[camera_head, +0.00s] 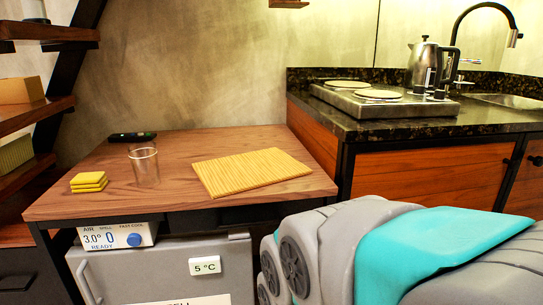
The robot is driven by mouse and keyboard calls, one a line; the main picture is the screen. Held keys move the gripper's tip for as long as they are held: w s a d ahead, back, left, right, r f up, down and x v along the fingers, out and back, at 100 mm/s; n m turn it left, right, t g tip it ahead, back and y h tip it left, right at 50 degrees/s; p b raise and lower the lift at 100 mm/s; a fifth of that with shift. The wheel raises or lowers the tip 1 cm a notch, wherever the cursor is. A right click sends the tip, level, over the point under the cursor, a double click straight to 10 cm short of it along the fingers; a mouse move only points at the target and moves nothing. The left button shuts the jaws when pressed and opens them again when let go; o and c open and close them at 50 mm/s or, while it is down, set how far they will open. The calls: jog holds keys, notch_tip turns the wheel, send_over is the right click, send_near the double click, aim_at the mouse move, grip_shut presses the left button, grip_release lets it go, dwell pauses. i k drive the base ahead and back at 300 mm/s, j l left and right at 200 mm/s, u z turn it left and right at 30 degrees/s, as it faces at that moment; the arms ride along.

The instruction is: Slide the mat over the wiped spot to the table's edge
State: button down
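A yellow slatted mat (250,172) lies flat on the wooden table (120,201), right of the middle. Its right corner is close to the table's right side, and bare wood shows between it and the front edge. No wiped spot can be made out on the wood. Grey and teal parts of my arm fill the lower right, in front of the table. My gripper is not in view.
A clear glass (144,166) stands left of the mat, with a stack of yellow sponges or cloths (89,181) farther left. A dark object (132,137) lies at the back. A counter (430,122) with a kettle (426,62) stands right; a grey appliance (165,272) is below.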

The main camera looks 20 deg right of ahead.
aim_at(223, 178)
jog(key=j+z, duration=0.1)
jog(key=z, duration=0.35)
jog(key=j+z, duration=0.1)
jog(key=z, duration=0.4)
jog(key=j+z, duration=0.1)
jog(key=z, duration=0.35)
jog(key=k+z, duration=0.1)
jog(key=z, duration=0.4)
jog(key=k+j, duration=0.15)
jog(key=k+j+z, duration=0.15)
jog(key=j, duration=0.2)
jog(key=i, duration=0.25)
